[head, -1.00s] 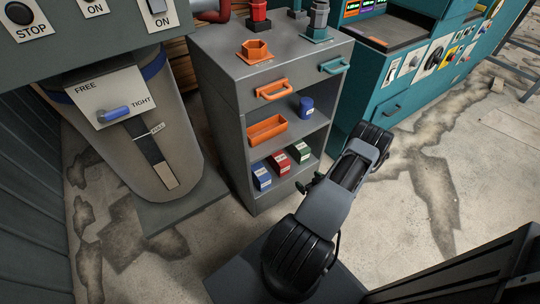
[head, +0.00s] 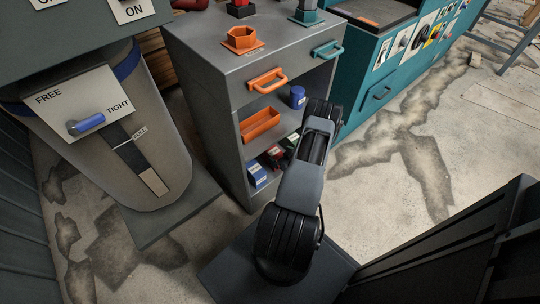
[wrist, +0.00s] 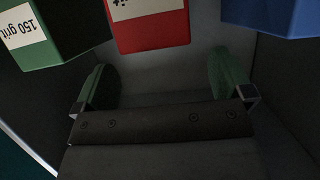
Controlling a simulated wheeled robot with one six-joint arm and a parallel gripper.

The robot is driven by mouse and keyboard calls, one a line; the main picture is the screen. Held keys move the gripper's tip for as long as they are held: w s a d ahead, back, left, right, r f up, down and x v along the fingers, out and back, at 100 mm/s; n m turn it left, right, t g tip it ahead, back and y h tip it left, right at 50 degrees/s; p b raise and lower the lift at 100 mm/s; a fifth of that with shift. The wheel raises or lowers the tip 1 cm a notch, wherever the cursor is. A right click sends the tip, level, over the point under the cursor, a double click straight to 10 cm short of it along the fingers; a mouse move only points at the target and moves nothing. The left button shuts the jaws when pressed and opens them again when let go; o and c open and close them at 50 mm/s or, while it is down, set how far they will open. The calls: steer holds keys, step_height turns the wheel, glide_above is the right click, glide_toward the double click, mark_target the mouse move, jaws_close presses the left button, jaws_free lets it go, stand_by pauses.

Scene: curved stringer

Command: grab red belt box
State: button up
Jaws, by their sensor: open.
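The red belt box (head: 274,159) stands on the cabinet's lowest shelf between a blue box (head: 257,174) and a green box (head: 293,141); my arm partly covers this row in the head view. In the wrist view the red box (wrist: 152,32) is at the top, with the green box (wrist: 45,30) to its left and the blue box (wrist: 290,15) to its right. My gripper (wrist: 164,78) is open and empty, its two green fingers wide apart. The red box lies between them sideways but beyond their tips. The head view hides the gripper behind my arm.
The grey cabinet (head: 205,85) has an orange-handled drawer. Above the boxes, a shelf holds an orange bin (head: 260,124) and a blue can (head: 298,97). The sanding machine (head: 150,165) stands left; a teal machine (head: 375,95) is right. Floor at right is open.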

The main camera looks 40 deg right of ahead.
mark_target(274, 151)
steer(key=b+x, duration=0.1)
steer(key=x, duration=0.1)
steer(key=b+x, duration=0.1)
steer(key=x, duration=0.1)
steer(key=shift+s+f, duration=0.1)
steer(key=shift+f, duration=0.15)
steer(key=shift+w+d+f, duration=0.15)
steer(key=shift+w, duration=0.45)
steer(key=c, duration=1.5)
steer(key=shift+c, duration=0.3)
